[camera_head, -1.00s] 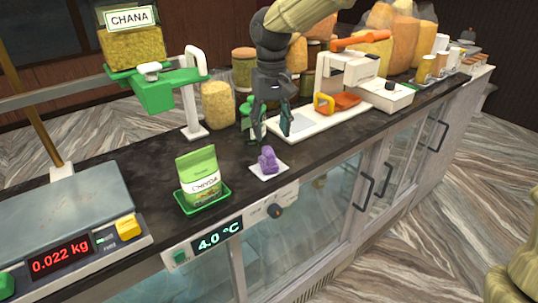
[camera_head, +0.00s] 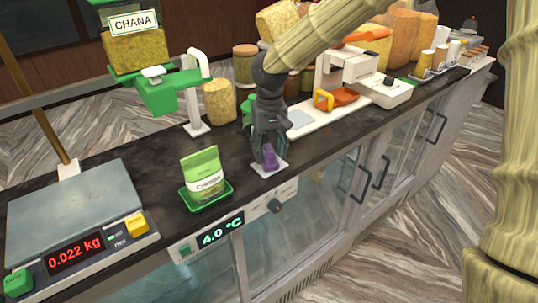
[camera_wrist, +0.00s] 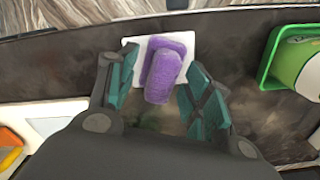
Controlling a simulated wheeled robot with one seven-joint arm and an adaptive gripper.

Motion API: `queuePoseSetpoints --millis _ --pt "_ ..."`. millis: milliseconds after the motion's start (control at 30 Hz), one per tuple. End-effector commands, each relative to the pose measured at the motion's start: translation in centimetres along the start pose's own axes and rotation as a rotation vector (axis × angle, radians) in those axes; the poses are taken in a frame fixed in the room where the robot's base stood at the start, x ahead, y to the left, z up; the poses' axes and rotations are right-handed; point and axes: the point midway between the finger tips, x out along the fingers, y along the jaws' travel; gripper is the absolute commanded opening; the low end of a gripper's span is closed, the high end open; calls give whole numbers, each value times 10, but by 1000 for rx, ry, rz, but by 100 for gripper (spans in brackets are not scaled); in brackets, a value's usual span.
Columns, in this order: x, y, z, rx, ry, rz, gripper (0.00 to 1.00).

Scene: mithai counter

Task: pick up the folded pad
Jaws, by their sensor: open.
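The folded pad is purple and soft-looking (camera_head: 269,157). It sits on a small white square mat (camera_head: 281,165) near the counter's front edge. In the wrist view the pad (camera_wrist: 164,68) shows between the fingertips, with the white mat (camera_wrist: 131,52) under it. My gripper (camera_head: 267,162) is open above and around the pad, one teal-padded finger on each side. I cannot tell how far above the mat the fingertips are.
A green chivda packet (camera_head: 203,172) stands in a green tray (camera_head: 217,197) left of the pad. A scale (camera_head: 75,215) is further left. A white slicer-like device (camera_head: 350,80) stands on the right. The dark counter between is clear.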

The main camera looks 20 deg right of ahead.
Motion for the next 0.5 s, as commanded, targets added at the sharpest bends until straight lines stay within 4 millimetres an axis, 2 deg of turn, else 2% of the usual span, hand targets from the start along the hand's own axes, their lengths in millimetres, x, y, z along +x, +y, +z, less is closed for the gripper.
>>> queuePoseSetpoints --millis 200,433,500 --pt "0 0 0 0 0 0 48" --pt "0 0 0 0 0 0 6" --pt "0 0 0 0 0 0 4"
